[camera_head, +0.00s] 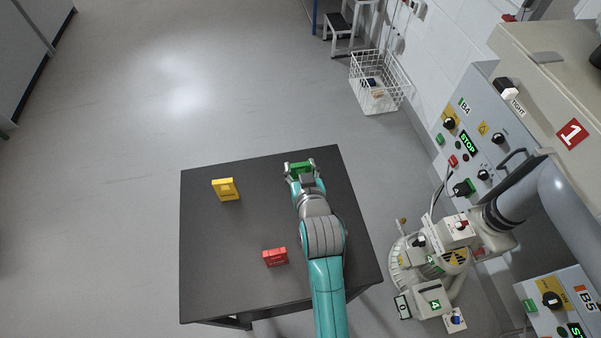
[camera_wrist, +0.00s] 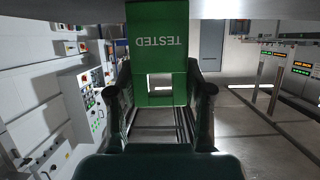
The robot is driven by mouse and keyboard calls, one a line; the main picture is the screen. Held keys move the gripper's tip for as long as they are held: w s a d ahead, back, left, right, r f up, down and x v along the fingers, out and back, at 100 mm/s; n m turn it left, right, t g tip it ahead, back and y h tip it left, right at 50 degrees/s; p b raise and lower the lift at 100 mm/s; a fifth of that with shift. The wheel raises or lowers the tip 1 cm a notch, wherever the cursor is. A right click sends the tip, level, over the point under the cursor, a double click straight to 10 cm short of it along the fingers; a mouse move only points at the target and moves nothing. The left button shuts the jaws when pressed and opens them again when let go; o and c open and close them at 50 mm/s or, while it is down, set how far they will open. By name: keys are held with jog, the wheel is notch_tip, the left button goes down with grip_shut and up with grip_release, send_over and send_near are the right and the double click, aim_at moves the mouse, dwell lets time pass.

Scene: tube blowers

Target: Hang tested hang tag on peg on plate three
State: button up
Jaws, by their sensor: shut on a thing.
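The green tested hang tag (camera_wrist: 158,50) is held in my gripper (camera_wrist: 160,90), with the word TESTED upside down in the wrist view. A rectangular opening shows in its lower part, between the two dark fingers. In the head view the tag (camera_head: 299,168) is between the fingertips of my gripper (camera_head: 300,172), at the far right part of the black table (camera_head: 215,270). I cannot tell how high it is above the table. I cannot make out plate three or its peg in either view.
A yellow tag (camera_head: 226,189) and a red tag (camera_head: 275,257) stand on the table. Grey control panels (camera_head: 476,120) and a white machine (camera_head: 440,260) are at the right. A white wire basket (camera_head: 379,82) hangs or stands by the wall. The floor at left is clear.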

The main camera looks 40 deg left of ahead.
jog(key=shift+r, duration=0.1)
notch_tip(320, 180, up, 10)
jog(key=shift+f, duration=0.25)
jog(key=shift+r, duration=0.2)
jog(key=shift+d, duration=0.1)
